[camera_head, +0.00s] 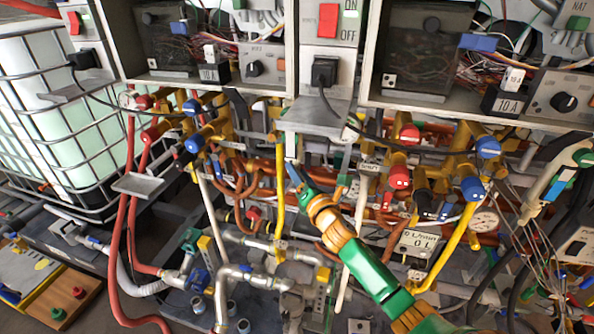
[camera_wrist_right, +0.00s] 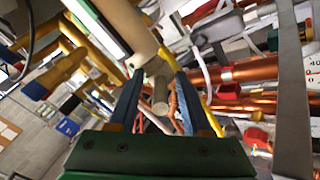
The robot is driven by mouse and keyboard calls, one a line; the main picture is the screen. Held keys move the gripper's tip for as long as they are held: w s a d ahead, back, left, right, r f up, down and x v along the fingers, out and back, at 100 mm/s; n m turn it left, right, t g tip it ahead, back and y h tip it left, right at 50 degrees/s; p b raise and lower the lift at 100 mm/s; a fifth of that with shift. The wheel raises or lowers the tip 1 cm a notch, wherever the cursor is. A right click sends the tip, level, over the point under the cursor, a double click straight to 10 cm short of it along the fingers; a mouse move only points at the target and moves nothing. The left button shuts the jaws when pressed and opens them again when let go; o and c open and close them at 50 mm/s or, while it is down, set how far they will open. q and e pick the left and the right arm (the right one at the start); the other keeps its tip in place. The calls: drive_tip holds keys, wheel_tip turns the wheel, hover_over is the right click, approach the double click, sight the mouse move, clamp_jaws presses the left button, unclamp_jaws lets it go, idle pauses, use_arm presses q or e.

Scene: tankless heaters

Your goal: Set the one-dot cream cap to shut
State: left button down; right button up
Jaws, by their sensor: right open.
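My right gripper (camera_head: 292,172) reaches up from the bottom right in the head view, among the pipes under the heater boxes. In the right wrist view its two blue fingers (camera_wrist_right: 160,82) are spread apart. A pale cream-grey peg (camera_wrist_right: 160,96) shows between them, below the end of a large cream cylinder (camera_wrist_right: 125,28). I cannot tell whether the fingers touch the peg. No dot marks are readable, so I cannot tell which part is the one-dot cream cap or how it is set. My left gripper is not in view.
Copper pipes, yellow pipes and red (camera_head: 399,177) and blue (camera_head: 487,147) valve caps crowd the area. A flow meter (camera_head: 415,244) marked L/min stands right of my arm. A caged tank (camera_head: 45,110) stands at the left. Loose wires hang at the right. Free room is narrow.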

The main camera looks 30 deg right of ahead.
drive_tip(key=shift+w+d+f, duration=0.1)
drive_tip(key=shift+w+f, duration=0.1)
drive_tip(key=shift+w, duration=0.55)
drive_tip(key=shift+s+r, duration=0.15)
drive_tip(key=shift+s, duration=0.05)
drive_tip(key=shift+c, duration=0.5)
clamp_jaws()
